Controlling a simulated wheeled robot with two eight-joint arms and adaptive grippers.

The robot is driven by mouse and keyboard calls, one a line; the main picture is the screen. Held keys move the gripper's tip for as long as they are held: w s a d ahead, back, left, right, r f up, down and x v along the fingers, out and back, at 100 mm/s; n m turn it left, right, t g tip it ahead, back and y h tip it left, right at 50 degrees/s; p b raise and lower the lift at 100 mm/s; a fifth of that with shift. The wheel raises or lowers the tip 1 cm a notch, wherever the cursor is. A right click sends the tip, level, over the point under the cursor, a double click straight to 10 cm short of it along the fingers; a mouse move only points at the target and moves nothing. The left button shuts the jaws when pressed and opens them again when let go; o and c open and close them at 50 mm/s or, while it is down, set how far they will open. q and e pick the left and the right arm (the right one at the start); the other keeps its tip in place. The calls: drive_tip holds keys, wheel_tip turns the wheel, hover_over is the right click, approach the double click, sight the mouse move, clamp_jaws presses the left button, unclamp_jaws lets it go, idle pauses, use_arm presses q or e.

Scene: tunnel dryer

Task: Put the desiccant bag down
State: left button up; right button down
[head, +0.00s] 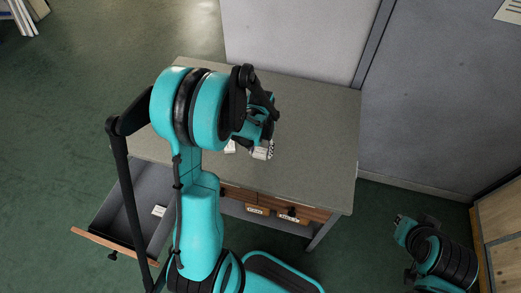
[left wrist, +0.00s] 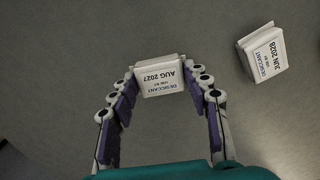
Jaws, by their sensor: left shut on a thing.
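My left gripper (left wrist: 160,92) is shut on a white desiccant bag (left wrist: 162,88) labelled "AUG 2027", held between its fingertips. In the head view the left gripper (head: 259,140) is over the grey table top, with the held bag (head: 262,152) at its tips. Whether the bag touches the table I cannot tell. A second white desiccant bag (left wrist: 265,55), labelled "JUN 2028", lies on the table apart from the gripper, at the right of the wrist view. My right arm shows at the lower right of the head view; its fingers cannot be made out.
The grey table (head: 315,125) has free room to the right and behind the gripper. An open drawer (head: 130,205) at the left holds a small white item (head: 159,211). Shut wooden drawers (head: 290,208) with labels sit under the table front. A grey wall panel (head: 290,35) stands behind.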

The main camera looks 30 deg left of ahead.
sight(261, 152)
use_arm(q)
drive_tip(key=o, duration=1.1)
drive_tip(key=shift+o, duration=0.2)
drive_tip(key=shift+r+p, duration=0.35)
drive_tip(key=shift+p, duration=0.05)
wheel_tip(261, 152, up, 12)
drive_tip(key=f+p, duration=0.1)
drive_tip(key=p, duration=0.3)
drive_tip(key=s+d+r+m+t, duration=0.2)
drive_tip(key=s+d+r+t, duration=0.5)
drive_tip(key=s+d+r, duration=0.3)
drive_tip(key=shift+s+d+m, duration=0.3)
drive_tip(key=shift+s, duration=0.2)
